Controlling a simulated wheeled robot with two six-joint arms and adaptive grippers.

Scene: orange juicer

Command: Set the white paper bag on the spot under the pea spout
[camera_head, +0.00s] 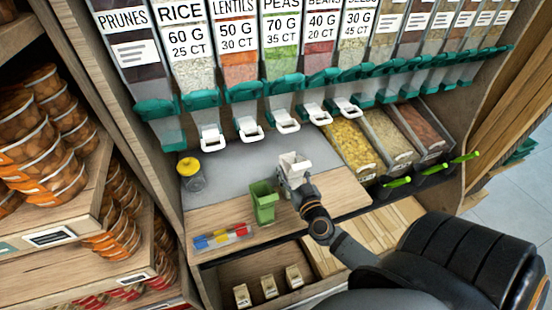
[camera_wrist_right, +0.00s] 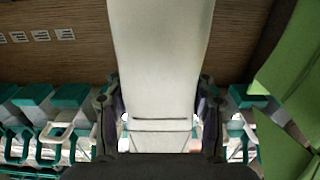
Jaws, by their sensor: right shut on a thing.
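The white paper bag (camera_head: 294,161) is held upright by my right gripper (camera_head: 297,182) over the counter, in front of the spouts. In the right wrist view the pale bag (camera_wrist_right: 160,60) fills the space between the two fingers of the gripper (camera_wrist_right: 160,115), which is shut on it. The pea spout (camera_head: 286,124), a white lever under the dispenser labelled PEAS (camera_head: 282,50), is behind and above the bag. The spot under it is partly hidden behind the bag. My left gripper is not in view.
A green container (camera_head: 264,203) stands just left of the bag; green also shows in the right wrist view. A yellow-lidded jar (camera_head: 190,175) stands at the left on the grey mat (camera_head: 232,168). Coloured blocks (camera_head: 222,236) lie near the front edge. Open grain bins (camera_head: 350,143) are at right.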

